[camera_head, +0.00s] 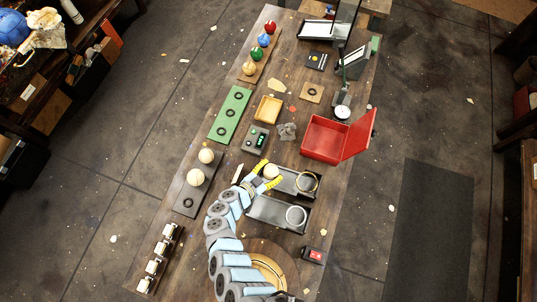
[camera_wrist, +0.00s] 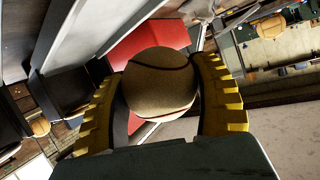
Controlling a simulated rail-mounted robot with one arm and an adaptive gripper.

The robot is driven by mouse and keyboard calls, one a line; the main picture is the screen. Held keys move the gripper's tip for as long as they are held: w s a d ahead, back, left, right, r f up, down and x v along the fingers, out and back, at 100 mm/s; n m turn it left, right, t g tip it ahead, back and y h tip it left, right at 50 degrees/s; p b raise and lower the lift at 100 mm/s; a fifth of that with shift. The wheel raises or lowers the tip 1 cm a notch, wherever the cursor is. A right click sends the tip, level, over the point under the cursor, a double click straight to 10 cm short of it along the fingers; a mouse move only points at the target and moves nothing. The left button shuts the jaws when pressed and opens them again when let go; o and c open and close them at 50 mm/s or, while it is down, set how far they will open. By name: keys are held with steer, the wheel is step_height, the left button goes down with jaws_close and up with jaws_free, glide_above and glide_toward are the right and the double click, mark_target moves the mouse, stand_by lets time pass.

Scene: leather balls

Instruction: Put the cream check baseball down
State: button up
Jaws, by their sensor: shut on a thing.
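A cream ball (camera_head: 271,171) with dark seam lines is held between the yellow fingers of my gripper (camera_head: 268,174). In the wrist view the ball (camera_wrist: 160,82) fills the space between the two ridged fingers (camera_wrist: 160,105), which close on it from both sides. A check pattern cannot be made out. In the head view the ball appears over the left end of the upper grey tray (camera_head: 291,192); its height above the tray cannot be told.
Two cream balls (camera_head: 206,156) (camera_head: 195,177) rest on a dark strip (camera_head: 185,199) at left. An open red box (camera_head: 322,139) stands up and right. A green strip (camera_head: 230,114) has empty rings.

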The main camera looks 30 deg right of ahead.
mark_target(268, 169)
steer(key=shift+w+a+f+b, duration=0.15)
steer(key=shift+w+f+b, duration=0.15)
steer(key=shift+w+f, duration=0.25)
steer(key=shift+w+a+f+b, duration=0.15)
steer(key=shift+w+f+b, duration=0.2)
steer(key=shift+f, duration=0.3)
steer(key=shift+f+b, duration=0.45)
steer(key=shift+f, duration=0.6)
steer(key=shift+s+f+b, duration=0.1)
steer(key=shift+f+b, duration=0.2)
steer(key=shift+f, duration=0.1)
steer(key=o, duration=1.3)
steer(key=shift+r, duration=0.1)
steer(key=shift+s+a+r+p, duration=0.1)
steer(key=shift+a+r+p, duration=0.1)
steer(key=shift+p, duration=0.1)
steer(key=shift+o, duration=0.3)
steer(key=shift+p+v, duration=0.75)
steer(key=shift+v, duration=1.45)
